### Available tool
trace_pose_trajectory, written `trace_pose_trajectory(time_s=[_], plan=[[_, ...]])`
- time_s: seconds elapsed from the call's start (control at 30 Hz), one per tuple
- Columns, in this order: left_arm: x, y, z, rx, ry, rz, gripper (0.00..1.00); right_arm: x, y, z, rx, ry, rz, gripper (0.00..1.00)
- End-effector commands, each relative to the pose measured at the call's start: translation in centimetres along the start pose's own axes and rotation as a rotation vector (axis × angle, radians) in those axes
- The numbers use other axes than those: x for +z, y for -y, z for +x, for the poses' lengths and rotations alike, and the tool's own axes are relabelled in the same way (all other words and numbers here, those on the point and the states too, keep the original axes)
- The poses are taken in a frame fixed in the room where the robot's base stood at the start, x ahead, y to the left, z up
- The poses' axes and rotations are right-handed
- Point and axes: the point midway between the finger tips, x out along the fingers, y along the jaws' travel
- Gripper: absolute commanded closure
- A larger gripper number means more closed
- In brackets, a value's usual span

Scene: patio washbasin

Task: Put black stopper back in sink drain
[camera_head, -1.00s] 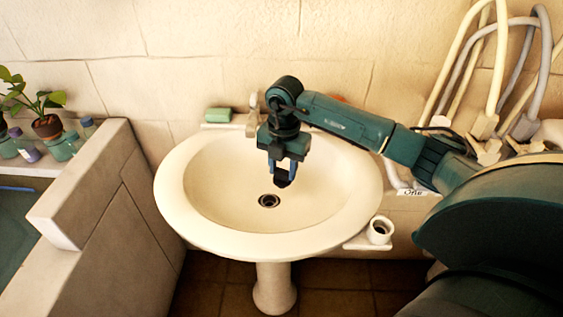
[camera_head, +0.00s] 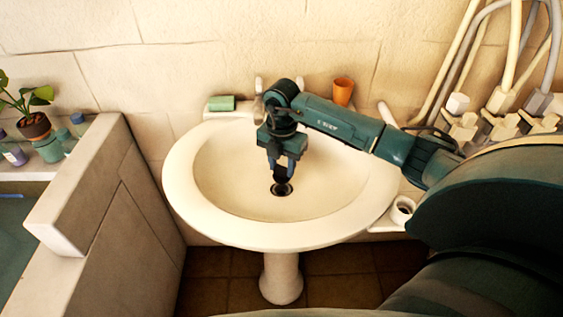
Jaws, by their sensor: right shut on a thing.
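The white pedestal sink (camera_head: 180,190) stands in the middle of the head view. Its round drain (camera_head: 283,190) is a dark hole with a metal rim at the bottom of the bowl. My right gripper (camera_head: 282,174) points down into the bowl and is shut on the black stopper (camera_head: 281,182). The stopper is small and dark and appears right over the drain, covering part of it from this view. I cannot tell whether it touches the drain. My left gripper is not in view.
Green soap (camera_head: 221,103) and an orange cup (camera_head: 343,91) stand on the sink's back ledge, near the faucet. A white cup (camera_head: 402,210) sits at the right. A low wall with a potted plant (camera_head: 34,126) and bottles is at the left. Hoses hang at the right.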

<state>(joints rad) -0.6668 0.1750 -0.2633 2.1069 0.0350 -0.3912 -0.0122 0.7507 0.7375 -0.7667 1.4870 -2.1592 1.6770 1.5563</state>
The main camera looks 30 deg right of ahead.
Motion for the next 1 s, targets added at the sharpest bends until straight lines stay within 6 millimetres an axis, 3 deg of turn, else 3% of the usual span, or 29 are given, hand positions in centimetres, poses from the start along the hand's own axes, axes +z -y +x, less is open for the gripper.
trace_pose_trajectory(time_s=[0.1, 0.33, 1.0], plan=[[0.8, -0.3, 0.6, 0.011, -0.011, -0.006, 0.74, 0.0, 0.0, 1.8, 0.000, 0.000, 0.000, 0.87], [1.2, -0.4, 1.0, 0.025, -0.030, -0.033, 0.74, 0.0, 0.0, 3.7, 0.001, 0.000, 0.000, 0.87], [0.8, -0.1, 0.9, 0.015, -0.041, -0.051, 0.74, 0.0, 0.0, 3.9, 0.001, 0.000, -0.001, 0.87]])
